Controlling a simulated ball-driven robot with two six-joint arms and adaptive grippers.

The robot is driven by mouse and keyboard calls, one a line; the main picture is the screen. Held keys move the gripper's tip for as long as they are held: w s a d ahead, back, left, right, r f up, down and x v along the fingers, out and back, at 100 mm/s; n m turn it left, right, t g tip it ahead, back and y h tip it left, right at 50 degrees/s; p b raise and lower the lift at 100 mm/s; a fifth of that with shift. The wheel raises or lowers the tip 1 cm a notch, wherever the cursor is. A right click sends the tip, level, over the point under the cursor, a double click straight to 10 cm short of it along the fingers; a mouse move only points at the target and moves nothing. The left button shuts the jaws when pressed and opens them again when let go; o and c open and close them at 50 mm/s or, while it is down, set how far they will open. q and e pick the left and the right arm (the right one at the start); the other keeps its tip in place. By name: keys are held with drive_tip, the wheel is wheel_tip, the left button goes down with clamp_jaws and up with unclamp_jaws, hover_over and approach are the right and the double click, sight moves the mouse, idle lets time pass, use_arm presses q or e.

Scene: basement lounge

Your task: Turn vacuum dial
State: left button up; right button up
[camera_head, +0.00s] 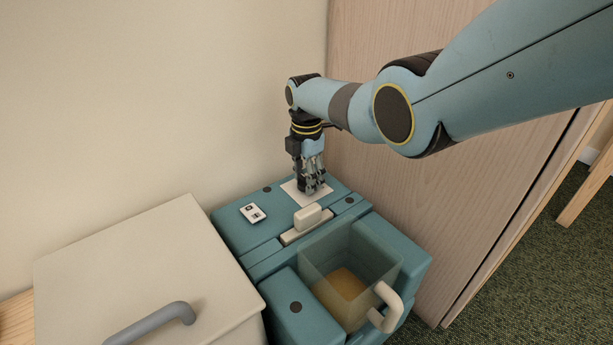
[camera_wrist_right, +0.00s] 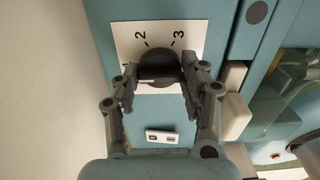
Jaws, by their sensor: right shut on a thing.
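The teal vacuum machine (camera_head: 232,226) stands against the wall, with a white dial plate (camera_head: 325,195) on its top. In the right wrist view, the dark round dial (camera_wrist_right: 158,64) sits on the plate (camera_wrist_right: 197,30), where the marks 1, 2 and 3 show. My right gripper (camera_head: 312,190) points down onto the dial in the head view and hides it there. In the right wrist view, my right gripper (camera_wrist_right: 160,82) has a finger on each side of the dial and is shut on it. My left gripper is not in view.
A switch panel (camera_head: 253,213) and a cream latch (camera_head: 307,217) are on the machine top, near the dial plate. A clear bin (camera_head: 340,262) with a cream handle (camera_head: 387,305) is at the front. A cream box (camera_head: 140,270) with a grey handle stands at left; a wooden panel (camera_head: 400,215) is at right.

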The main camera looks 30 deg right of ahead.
drive_tip(key=o, duration=1.2)
wheel_tip(320, 180, up, 12)
